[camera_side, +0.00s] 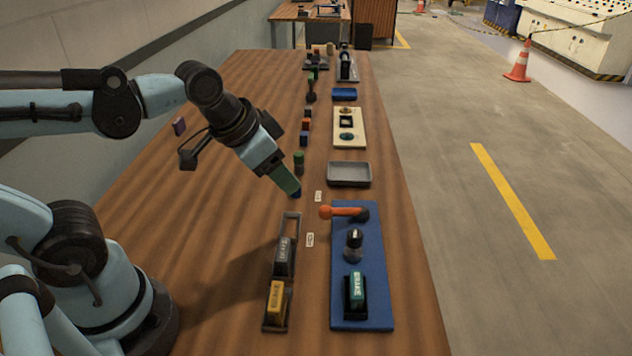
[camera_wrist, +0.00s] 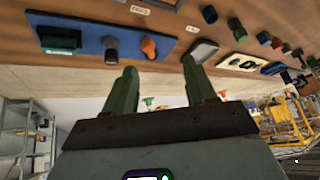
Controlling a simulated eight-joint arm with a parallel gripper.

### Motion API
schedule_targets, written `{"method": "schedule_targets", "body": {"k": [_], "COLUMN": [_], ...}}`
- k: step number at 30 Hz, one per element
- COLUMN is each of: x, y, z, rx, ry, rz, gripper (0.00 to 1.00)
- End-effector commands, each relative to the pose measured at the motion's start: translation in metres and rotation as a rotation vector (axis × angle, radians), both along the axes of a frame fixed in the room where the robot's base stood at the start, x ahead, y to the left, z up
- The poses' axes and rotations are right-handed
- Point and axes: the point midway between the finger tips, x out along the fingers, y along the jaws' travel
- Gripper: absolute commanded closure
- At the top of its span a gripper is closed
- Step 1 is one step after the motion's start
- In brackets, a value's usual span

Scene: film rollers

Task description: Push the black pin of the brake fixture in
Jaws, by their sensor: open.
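The brake fixture is a long blue board (camera_side: 378,290) on the table, right of my gripper in the side view. A green block marked BRAKE (camera_side: 355,288) stands at its near end. The black pin (camera_side: 354,238) stands upright from a grey collar at the board's middle. An orange lever (camera_side: 340,211) with a dark pivot lies across the far end. My gripper (camera_side: 292,188) is above the table, left of and beyond the board, touching none of these. In the wrist view its green fingers (camera_wrist: 156,64) are apart and empty; the pin (camera_wrist: 111,48) and blue board (camera_wrist: 85,24) show above them.
A dark holder with a black block (camera_side: 283,257) and a yellow block (camera_side: 276,302) stands left of the board. A grey tray (camera_side: 349,174) lies beyond the board. A cream panel (camera_side: 350,128) and several small parts stand farther back. Bare table lies left of the holder.

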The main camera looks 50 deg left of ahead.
Motion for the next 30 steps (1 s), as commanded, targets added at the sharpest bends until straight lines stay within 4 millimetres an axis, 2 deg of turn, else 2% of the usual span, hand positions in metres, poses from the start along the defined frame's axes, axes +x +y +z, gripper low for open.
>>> {"method": "schedule_targets", "body": {"k": [3,9,18,24,30], "x": [0.017,0.042,0.069,0.074,0.074], "y": [-0.018,-0.051,-0.101,-0.114,-0.114], "z": [0.013,0.024,0.025,0.022,0.009], "rx": [0.093,0.234,0.359,0.381,0.383], "ry": [0.087,0.231,0.393,0.432,0.436], "rz": [-0.217,-0.617,-1.16,-1.312,-1.326], "gripper": [0.44,0.44,0.44,0.44,0.44]}}
